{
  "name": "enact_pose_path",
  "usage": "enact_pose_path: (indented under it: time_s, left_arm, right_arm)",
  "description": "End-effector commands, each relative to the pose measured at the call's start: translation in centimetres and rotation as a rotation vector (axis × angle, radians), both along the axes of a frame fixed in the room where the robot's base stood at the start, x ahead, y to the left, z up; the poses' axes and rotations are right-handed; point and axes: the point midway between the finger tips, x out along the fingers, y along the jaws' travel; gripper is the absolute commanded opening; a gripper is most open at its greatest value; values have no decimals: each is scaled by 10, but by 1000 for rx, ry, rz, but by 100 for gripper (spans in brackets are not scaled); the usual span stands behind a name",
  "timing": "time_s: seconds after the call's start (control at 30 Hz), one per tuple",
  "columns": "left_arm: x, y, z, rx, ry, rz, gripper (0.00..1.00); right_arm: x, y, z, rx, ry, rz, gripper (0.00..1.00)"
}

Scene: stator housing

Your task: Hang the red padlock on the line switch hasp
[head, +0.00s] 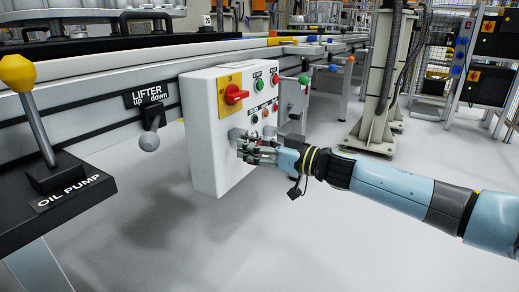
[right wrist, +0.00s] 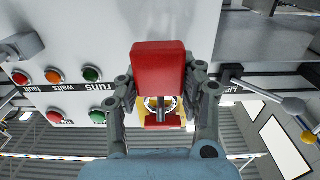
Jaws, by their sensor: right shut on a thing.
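My right gripper (head: 247,151) is in front of the lower part of the white control box. In the right wrist view its two fingers (right wrist: 161,92) are shut on the red padlock (right wrist: 158,68), one on each side of the body. The line switch, a red rotary handle on a yellow plate (head: 232,94), is above the gripper in the head view. It shows partly behind the padlock in the right wrist view (right wrist: 176,121). I cannot make out the hasp clearly. My left gripper is not in view.
The white control box (head: 208,140) carries several coloured buttons (head: 257,84). A lifter lever (head: 149,140) stands left of it, and an oil pump lever (head: 40,118) is at the far left. The floor (head: 330,230) below my right arm is clear.

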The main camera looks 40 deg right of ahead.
Motion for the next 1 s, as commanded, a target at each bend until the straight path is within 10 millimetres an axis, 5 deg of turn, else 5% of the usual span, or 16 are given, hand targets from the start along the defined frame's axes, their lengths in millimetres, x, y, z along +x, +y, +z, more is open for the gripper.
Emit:
enact_pose_path:
  time_s: [0.8,0.83,1.0]
  left_arm:
    - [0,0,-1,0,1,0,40]
    - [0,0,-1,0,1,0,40]
    - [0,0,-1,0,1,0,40]
  right_arm:
    - [5,2,-8,1,0,0,2]
    - [5,2,-8,1,0,0,39]
    - [5,2,-8,1,0,0,62]
